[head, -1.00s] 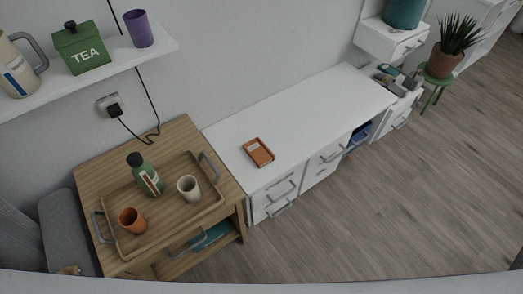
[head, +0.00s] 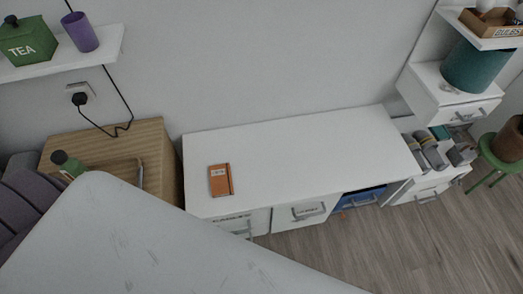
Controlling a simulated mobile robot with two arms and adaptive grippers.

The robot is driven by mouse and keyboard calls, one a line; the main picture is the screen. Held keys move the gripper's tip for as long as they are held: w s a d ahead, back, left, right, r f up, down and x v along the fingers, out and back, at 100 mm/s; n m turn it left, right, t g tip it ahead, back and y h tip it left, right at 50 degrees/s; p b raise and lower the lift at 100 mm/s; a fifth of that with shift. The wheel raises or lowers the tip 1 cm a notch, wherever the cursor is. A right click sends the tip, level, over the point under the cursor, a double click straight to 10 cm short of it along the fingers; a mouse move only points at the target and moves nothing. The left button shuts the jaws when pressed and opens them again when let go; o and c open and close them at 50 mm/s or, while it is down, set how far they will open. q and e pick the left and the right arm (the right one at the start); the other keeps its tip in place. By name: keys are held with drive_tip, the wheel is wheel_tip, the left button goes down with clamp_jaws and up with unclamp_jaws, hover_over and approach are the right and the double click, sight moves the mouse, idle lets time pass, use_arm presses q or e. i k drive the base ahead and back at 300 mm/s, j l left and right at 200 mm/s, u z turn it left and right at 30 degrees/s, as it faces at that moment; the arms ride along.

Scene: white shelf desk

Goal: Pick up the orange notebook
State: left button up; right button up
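The orange notebook (head: 220,180) lies flat on the white desk top (head: 300,150), near its left front corner. A dark band runs along its right side and a small pale label shows near its top. Nothing covers it. Neither of my grippers is in view.
A large pale surface (head: 150,250) fills the lower left foreground and hides part of the wooden table (head: 110,145) with a green bottle (head: 66,163). A shelf with a green tea tin (head: 27,42) and purple cup (head: 80,32) is above. The desk top is otherwise clear.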

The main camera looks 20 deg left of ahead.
sight(221, 181)
drive_tip(key=i+l+u, duration=0.15)
drive_tip(key=u, duration=0.25)
drive_tip(key=l+u, duration=0.4)
drive_tip(key=i+l+u, duration=0.1)
drive_tip(key=l+u, duration=0.5)
drive_tip(key=u, duration=0.2)
